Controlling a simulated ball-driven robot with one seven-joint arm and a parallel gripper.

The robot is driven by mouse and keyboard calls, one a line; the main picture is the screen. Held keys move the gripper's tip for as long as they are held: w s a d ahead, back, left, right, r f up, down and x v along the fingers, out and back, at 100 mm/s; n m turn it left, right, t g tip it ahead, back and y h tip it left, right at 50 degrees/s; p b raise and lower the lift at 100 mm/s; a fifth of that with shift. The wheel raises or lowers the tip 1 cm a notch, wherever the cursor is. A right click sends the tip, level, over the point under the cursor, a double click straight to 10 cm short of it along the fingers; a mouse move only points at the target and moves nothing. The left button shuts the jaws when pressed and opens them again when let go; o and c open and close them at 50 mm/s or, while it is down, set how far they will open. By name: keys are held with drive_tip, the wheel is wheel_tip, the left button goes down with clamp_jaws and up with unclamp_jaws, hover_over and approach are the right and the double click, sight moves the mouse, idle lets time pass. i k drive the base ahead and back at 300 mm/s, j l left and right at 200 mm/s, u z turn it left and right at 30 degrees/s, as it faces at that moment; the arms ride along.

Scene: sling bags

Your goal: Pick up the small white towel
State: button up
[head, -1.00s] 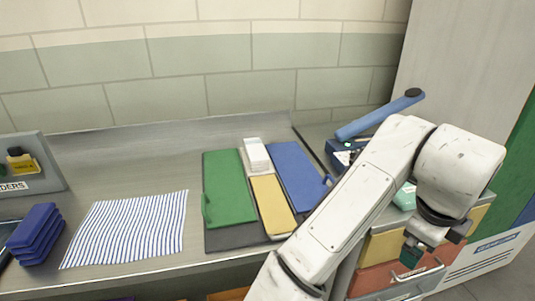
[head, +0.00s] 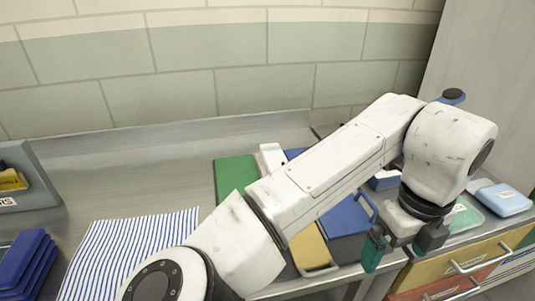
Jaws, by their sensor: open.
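A white cloth with blue stripes (head: 125,245) lies flat on the metal counter at the left, partly covered by my arm. A small white block-like item (head: 271,156) stands behind the coloured boards; I cannot tell whether it is a folded towel. No plain white towel shows clearly. My gripper (head: 402,250) hangs pointing down at the right, its dark green-tipped fingers apart and nothing between them. It is in front of the blue board, near the drawers, well to the right of the striped cloth.
Blue stacked items (head: 25,265) stand at left. A light blue box (head: 503,199) sits above the yellow drawer (head: 445,272) at right. A wall closes the back.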

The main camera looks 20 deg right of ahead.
sight(272, 155)
drive_tip(key=i, duration=1.5)
